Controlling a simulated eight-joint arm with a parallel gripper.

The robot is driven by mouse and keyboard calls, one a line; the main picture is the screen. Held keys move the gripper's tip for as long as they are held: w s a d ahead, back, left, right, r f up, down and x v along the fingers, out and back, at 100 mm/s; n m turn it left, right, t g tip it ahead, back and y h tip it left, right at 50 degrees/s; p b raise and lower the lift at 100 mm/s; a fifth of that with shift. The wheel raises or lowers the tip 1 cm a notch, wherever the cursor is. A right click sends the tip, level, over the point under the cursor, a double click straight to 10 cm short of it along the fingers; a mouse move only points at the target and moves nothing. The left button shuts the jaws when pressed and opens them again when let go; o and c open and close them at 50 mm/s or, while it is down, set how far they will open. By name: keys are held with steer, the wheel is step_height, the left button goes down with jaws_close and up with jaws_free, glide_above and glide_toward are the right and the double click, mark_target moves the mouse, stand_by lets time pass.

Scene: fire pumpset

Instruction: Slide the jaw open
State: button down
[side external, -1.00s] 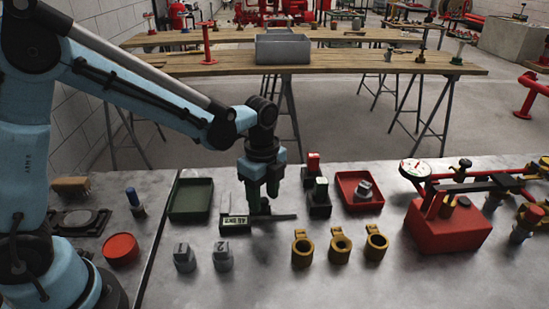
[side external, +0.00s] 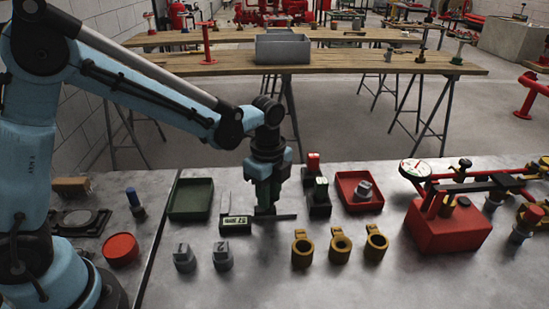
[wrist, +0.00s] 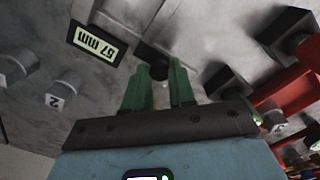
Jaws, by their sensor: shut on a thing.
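A caliper lies on the grey metal bench in the side external view, with a flat beam (side external: 287,217), an upright jaw at its left end and a small display (side external: 236,222). In the wrist view the display (wrist: 95,43) reads 57 mm. My gripper (side external: 265,209) points straight down over the beam, to the right of the display. Its green fingers (wrist: 160,75) are shut on a dark knob (wrist: 149,78) on the caliper, seen between them in the wrist view. The fingers hide part of the knob and the sliding jaw.
Grey numbered weights (side external: 222,256) and several brass rings (side external: 340,245) stand in front. A red pump (side external: 448,228) stands farther right.

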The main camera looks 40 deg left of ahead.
steer(key=shift+w+d, duration=0.1)
steer(key=shift+d, duration=0.05)
steer(key=c, duration=0.9)
jaws_free()
steer(key=shift+c, duration=0.2)
step_height(320, 180, up, 12)
steer(key=s+a+f+n+t, duration=0.1)
steer(key=s+a+n+t, duration=0.2)
steer(key=n, duration=0.6)
steer(key=s+a+f+n+t, duration=0.1)
steer(key=s+a+n+t, duration=0.3)
steer(key=s+n, duration=0.4)
steer(key=shift+s+a+n, duration=0.2)
steer(key=shift+a+n, duration=0.15)
steer(key=shift+n, duration=0.15)
